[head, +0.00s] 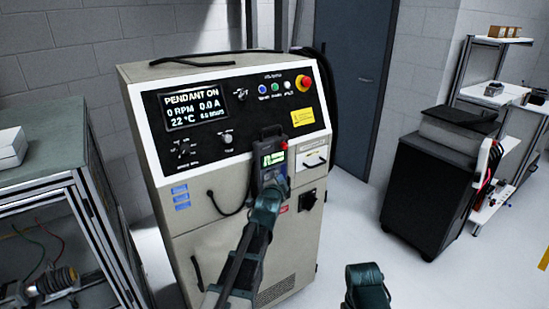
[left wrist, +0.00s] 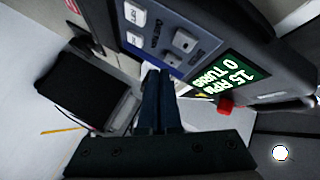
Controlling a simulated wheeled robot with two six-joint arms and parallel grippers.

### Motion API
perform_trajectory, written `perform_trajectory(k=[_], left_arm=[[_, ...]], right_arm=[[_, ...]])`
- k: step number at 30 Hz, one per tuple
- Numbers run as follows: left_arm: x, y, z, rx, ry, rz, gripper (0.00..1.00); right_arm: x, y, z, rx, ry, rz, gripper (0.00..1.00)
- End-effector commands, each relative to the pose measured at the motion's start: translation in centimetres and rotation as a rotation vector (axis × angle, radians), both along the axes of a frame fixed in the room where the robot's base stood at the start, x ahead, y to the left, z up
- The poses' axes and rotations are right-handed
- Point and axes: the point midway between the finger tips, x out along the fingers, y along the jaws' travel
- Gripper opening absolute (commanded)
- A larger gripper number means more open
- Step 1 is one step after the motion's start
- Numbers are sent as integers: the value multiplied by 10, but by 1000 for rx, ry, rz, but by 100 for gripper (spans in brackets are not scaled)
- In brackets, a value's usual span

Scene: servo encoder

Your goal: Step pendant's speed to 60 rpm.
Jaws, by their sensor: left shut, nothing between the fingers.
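The pendant (head: 272,146) is a dark handheld box upright against the front of the beige cabinet. Its green screen (left wrist: 228,75) reads 15 RPM and 0 TURNS in the left wrist view. Light buttons (left wrist: 184,40) sit on its blue keypad, and a red knob (left wrist: 225,107) is beside the screen. My left gripper (left wrist: 158,75) is shut and empty, its fingertips close to the keypad's edge; I cannot tell whether they touch it. In the head view, the left gripper (head: 281,181) is at the pendant's lower part, partly hiding it.
The cabinet's display (head: 193,108) reads PENDANT ON, 0 RPM, 0.0 A, 22 °C. A red emergency stop (head: 303,82) is at its upper right. A glazed bench enclosure (head: 50,195) stands left and a dark cart (head: 425,190) right. Floor between cabinet and cart is clear.

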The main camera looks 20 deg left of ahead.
Motion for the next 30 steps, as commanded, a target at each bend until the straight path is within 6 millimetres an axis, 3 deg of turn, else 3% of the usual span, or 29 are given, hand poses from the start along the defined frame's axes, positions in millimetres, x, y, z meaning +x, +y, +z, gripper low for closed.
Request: perform_trajectory(k=[30], left_arm=[[6, 7, 0, 0, 0, 0, 0]], right_arm=[[0, 0, 0, 0, 0, 0, 50]])
